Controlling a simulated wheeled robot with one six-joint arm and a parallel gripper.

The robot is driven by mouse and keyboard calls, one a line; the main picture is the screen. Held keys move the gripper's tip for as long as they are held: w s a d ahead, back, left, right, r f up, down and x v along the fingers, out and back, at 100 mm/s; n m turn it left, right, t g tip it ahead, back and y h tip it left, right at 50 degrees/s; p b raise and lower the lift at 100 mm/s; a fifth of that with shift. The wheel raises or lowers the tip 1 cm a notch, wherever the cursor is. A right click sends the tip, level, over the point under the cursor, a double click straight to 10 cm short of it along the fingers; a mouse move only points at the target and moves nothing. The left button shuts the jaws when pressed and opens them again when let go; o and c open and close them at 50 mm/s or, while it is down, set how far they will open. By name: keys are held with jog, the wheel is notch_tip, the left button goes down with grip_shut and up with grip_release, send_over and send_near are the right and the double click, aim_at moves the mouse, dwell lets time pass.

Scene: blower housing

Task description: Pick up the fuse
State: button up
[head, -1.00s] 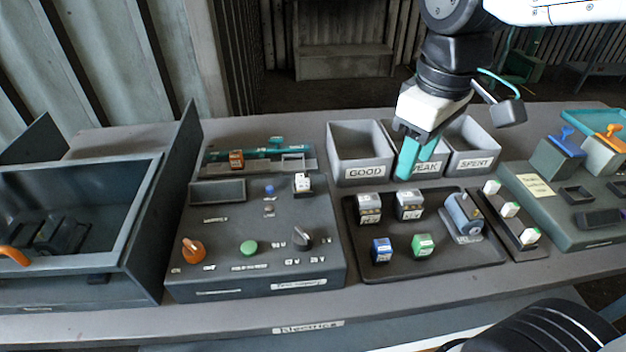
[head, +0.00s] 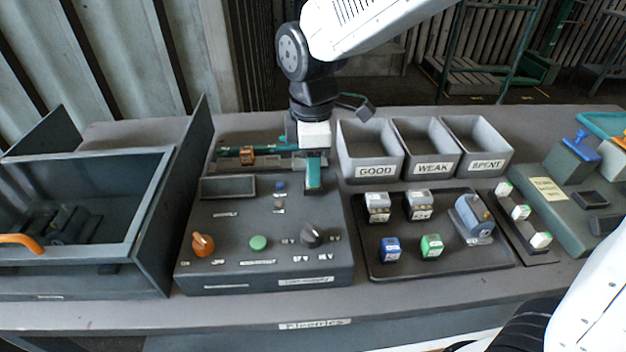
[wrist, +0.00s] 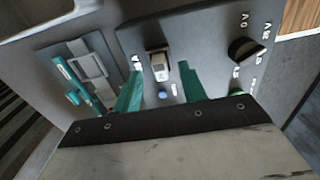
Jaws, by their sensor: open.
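A small white block, which looks like the fuse (wrist: 160,66), sits upright in a dark socket on the control box. It shows in the wrist view between and just beyond my fingertips. My gripper (wrist: 160,88) is open, with one teal finger on each side of the fuse and nothing held.
The box also carries an orange knob (head: 203,245), a green button (head: 258,242), a dark knob (head: 312,235) and a blue button (head: 280,184). Bins marked GOOD (head: 375,170), WEAK (head: 433,168) and SPENT (head: 487,165) stand nearby.

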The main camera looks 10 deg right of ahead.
jog(key=shift+f, duration=0.9)
jog(key=shift+c, duration=0.3)
jog(key=c, duration=0.8)
